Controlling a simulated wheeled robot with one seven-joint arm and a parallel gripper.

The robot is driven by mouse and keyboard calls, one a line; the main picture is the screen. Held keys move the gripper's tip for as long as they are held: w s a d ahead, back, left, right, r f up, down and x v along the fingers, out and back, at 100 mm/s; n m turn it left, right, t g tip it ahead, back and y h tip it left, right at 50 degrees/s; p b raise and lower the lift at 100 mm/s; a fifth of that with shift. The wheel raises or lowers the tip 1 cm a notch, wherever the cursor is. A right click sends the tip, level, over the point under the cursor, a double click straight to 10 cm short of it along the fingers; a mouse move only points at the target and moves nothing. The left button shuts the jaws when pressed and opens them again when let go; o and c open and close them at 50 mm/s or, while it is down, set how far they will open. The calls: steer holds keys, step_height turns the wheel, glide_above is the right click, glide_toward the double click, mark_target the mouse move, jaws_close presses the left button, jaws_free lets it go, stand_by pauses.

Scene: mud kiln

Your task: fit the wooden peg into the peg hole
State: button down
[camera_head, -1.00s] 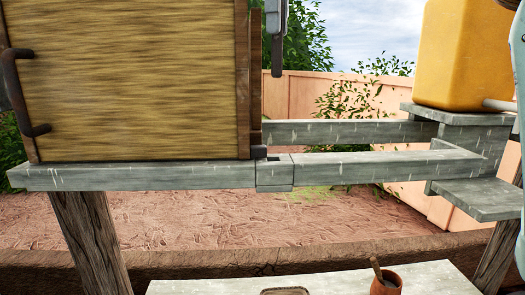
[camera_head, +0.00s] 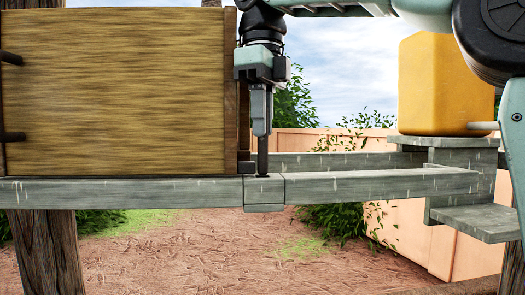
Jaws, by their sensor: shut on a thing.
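My gripper (camera_head: 262,128) points straight down, seen edge-on, just right of the wooden panel. It is shut on a thin dark peg (camera_head: 263,155), which hangs upright below the fingers. The peg's lower end meets the top of the short grey block (camera_head: 264,194) in the beam. The peg hole is not visible now; in the earlier view a dark opening shows in that block's top. I cannot tell whether the peg's tip is inside the hole, resting on the block or behind it.
A large wooden panel (camera_head: 115,90) with dark handles stands close left of my gripper. The grey beam (camera_head: 380,184) runs right to a stand with a yellow jerrycan (camera_head: 440,85). The space just right of the peg is clear.

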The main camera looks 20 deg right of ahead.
mark_target(263, 172)
steer(key=shift+f, duration=2)
steer(key=shift+s+f+b, duration=0.1)
steer(key=shift+f+b, duration=0.25)
steer(key=shift+f, duration=0.5)
steer(key=c, duration=1.4)
jaws_free()
steer(key=shift+f, duration=0.1)
step_height(263, 172, up, 13)
steer(key=p, duration=0.3)
steer(key=shift+f, duration=0.2)
steer(key=shift+r+p, duration=0.7)
steer(key=shift+p, duration=0.2)
